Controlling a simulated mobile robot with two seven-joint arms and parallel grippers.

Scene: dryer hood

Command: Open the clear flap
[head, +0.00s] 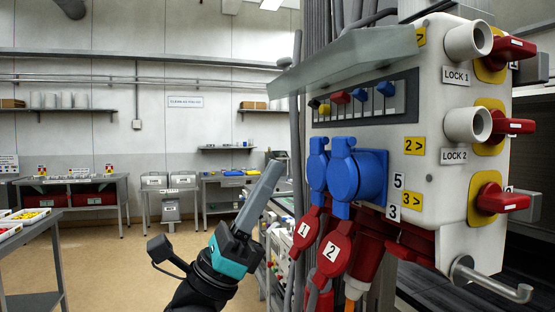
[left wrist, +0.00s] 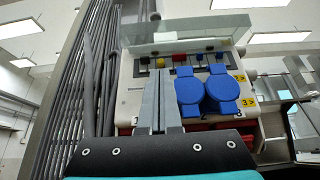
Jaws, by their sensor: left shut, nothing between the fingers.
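The clear flap (head: 345,58) is a greenish see-through sheet on the upper front of the white control box (head: 440,150). It juts outward and sits tilted above a row of small coloured switches (head: 358,97), which show uncovered below it. It also shows in the left wrist view (left wrist: 190,30), across the top of the box. My left gripper (head: 272,166) is shut and empty, pointing up, lower and to the left of the flap and apart from it. Its closed fingers show in the left wrist view (left wrist: 162,75), in front of the box. My right gripper is not in view.
Blue socket covers (head: 357,175) and red plugs (head: 335,248) stick out below the switches. Red rotary handles (head: 507,125) and a metal lever (head: 490,283) are on the box's right side. Vertical grey conduits (left wrist: 85,80) run left of the box. Open floor (head: 100,260) lies further left.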

